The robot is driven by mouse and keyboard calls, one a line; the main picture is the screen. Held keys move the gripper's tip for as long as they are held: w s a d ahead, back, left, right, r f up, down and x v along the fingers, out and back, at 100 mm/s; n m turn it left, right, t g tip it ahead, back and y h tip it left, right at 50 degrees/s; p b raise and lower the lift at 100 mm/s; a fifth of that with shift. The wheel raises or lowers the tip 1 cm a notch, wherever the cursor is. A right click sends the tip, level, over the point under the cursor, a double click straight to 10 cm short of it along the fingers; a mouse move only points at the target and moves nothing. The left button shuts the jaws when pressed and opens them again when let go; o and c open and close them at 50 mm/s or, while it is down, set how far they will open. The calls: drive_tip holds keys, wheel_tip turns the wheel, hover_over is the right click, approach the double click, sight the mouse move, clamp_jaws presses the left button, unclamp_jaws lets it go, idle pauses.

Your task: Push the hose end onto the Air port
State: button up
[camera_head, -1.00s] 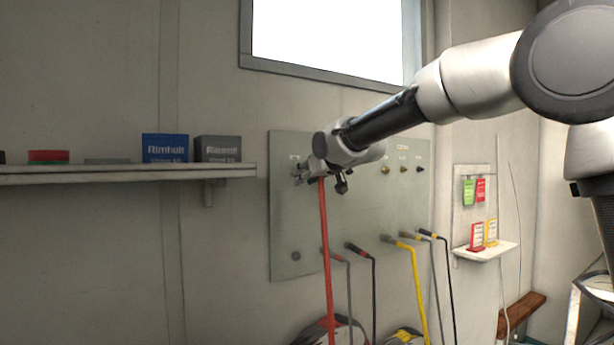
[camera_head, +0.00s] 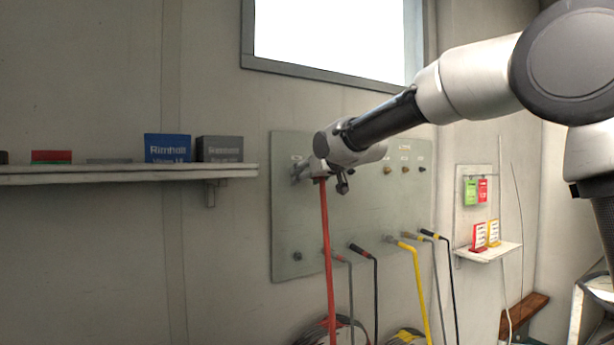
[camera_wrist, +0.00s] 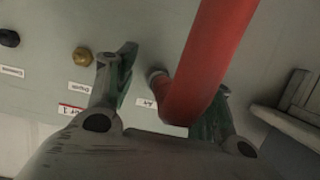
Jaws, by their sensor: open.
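The red hose (camera_head: 326,240) hangs down in front of the grey-green panel (camera_head: 285,215), its top at my gripper (camera_head: 306,172). In the wrist view the red hose (camera_wrist: 200,70) runs between the two fingers of my gripper (camera_wrist: 165,95), which stand apart. Its bent end meets a grey metal fitting (camera_wrist: 155,77) on the panel, beside a small white label (camera_wrist: 145,102) that seems to read Air upside down. How far the end sits on the fitting cannot be told. The head view hides this spot behind my gripper.
A brass port (camera_wrist: 82,57) and a black port (camera_wrist: 9,38) sit along the panel row. Several other hoses, such as the yellow hose (camera_head: 418,280), hang lower on the panel. A shelf (camera_head: 120,174) with boxes juts out at left; a small card shelf (camera_head: 488,252) is at right.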

drive_tip(key=v, duration=1.2)
drive_tip(key=s+d+f+g+h, duration=0.2)
drive_tip(key=s+d+f, duration=0.2)
drive_tip(key=f, duration=0.3)
drive_tip(key=s+d+f+g+h, duration=0.2)
drive_tip(key=s+d+f+g, duration=0.15)
drive_tip(key=f, duration=0.45)
drive_tip(key=s+d+f+m+g+h, duration=0.1)
drive_tip(key=s+d+f, duration=0.4)
drive_tip(key=s+d, duration=0.7)
drive_tip(key=s+d+f+m+g+h, duration=0.1)
drive_tip(key=s+d+f+m+h, duration=0.2)
drive_tip(key=s+d, duration=1)
wheel_tip(320, 180, down, 2)
drive_tip(key=d+m, duration=0.2)
drive_tip(key=shift+s+f+m, duration=0.25)
drive_tip(key=shift+m, duration=0.15)
